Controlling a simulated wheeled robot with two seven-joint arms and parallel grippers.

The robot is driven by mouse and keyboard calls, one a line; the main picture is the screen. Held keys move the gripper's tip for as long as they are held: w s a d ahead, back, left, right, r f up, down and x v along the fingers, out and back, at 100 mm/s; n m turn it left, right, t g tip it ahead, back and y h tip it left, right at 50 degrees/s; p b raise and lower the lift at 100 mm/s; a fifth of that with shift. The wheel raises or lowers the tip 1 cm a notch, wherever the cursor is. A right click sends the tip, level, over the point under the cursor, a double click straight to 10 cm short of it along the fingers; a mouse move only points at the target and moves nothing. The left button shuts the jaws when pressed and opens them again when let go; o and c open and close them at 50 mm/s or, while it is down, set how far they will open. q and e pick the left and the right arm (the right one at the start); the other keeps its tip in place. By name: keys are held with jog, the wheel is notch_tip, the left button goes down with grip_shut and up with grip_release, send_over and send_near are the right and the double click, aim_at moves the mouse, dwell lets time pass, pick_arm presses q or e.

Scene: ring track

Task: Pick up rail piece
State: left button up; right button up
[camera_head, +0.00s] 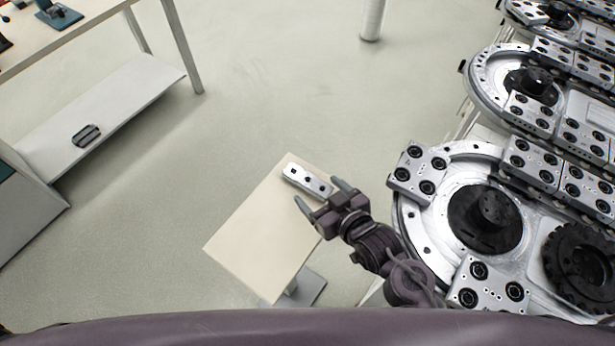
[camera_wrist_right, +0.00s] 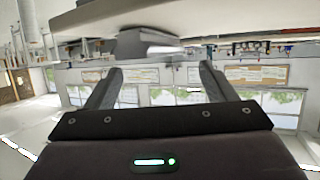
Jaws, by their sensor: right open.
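The rail piece (camera_head: 306,179) is a small silver block with dark holes. It lies near the far corner of a small cream-topped table (camera_head: 250,235). Contact cannot be told. In the right wrist view, the open fingers (camera_wrist_right: 158,80) show apart, and a grey metal block, likely the rail piece (camera_wrist_right: 150,45), appears just beyond and above them. My left gripper is not in view.
A ring track machine (camera_head: 455,148) with silver plates and dark hubs stands right of my right arm. A workbench with a lower shelf (camera_head: 100,110) is at the upper left, with a dark object (camera_head: 86,135) on it. A pale post (camera_head: 372,20) stands behind. Open floor lies between.

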aim_at(310, 182)
jog(key=p+x, duration=0.1)
jog(key=x, duration=0.3)
jog(key=shift+d, duration=0.2)
jog(key=shift+w+a+f, duration=0.3)
jog(key=shift+w, duration=0.15)
jog(key=c, duration=1.1)
grip_shut()
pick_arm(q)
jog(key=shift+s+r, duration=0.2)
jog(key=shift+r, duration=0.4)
